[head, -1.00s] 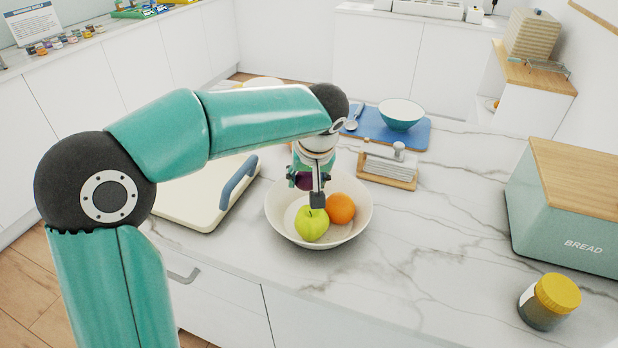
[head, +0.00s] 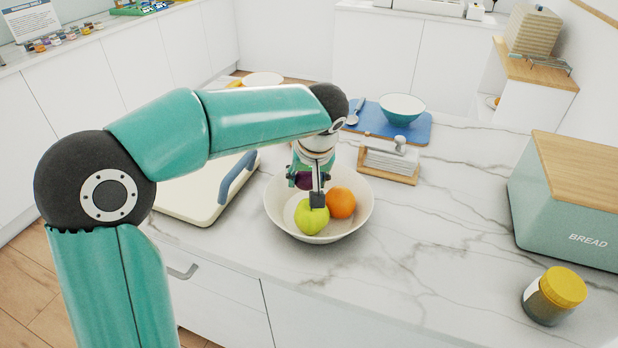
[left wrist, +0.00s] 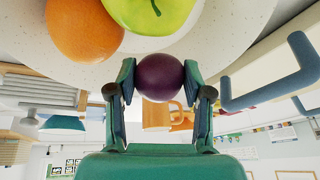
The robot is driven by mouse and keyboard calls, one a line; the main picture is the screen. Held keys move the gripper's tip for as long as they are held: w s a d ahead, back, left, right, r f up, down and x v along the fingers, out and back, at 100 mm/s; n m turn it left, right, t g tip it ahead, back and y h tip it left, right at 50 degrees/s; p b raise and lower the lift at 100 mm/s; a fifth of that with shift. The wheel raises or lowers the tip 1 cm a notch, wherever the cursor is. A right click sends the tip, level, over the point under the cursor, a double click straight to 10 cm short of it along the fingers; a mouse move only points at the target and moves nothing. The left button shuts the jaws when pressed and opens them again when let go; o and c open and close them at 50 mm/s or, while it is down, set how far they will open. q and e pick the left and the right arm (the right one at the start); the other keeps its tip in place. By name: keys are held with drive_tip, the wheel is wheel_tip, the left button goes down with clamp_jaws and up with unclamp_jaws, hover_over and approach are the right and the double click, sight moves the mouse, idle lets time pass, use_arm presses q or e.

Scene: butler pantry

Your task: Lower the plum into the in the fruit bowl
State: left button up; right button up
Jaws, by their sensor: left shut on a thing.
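The dark purple plum (left wrist: 160,77) is held between the two fingers of my left gripper (left wrist: 160,85). In the head view the plum (head: 304,181) is mostly hidden by my left gripper (head: 310,190), which points down over the pale fruit bowl (head: 352,226). A green apple (head: 311,217) and an orange (head: 341,203) lie in the bowl. The left wrist view also shows the apple (left wrist: 150,12), the orange (left wrist: 84,28) and the bowl (left wrist: 215,35). I cannot tell whether the plum touches the bowl. My right gripper is not in view.
A cream board with a blue handle (head: 237,178) lies left of the bowl. A slotted holder on wood (head: 390,163) and a blue mat (head: 415,132) with a bowl (head: 401,110) stand behind. A bread box (head: 570,215) and a jar (head: 552,296) are right, with free marble between.

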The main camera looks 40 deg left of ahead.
sight(308, 188)
use_arm(q)
drive_tip(key=shift+f+b, duration=1.3)
drive_tip(key=shift+f, duration=0.2)
idle(0.4)
drive_tip(key=o, duration=1.3)
drive_tip(key=shift+c, duration=0.2)
drive_tip(key=shift+d+r, duration=0.1)
drive_tip(key=v, duration=1.1)
drive_tip(key=shift+s+r, duration=0.25)
drive_tip(key=shift+r, duration=0.05)
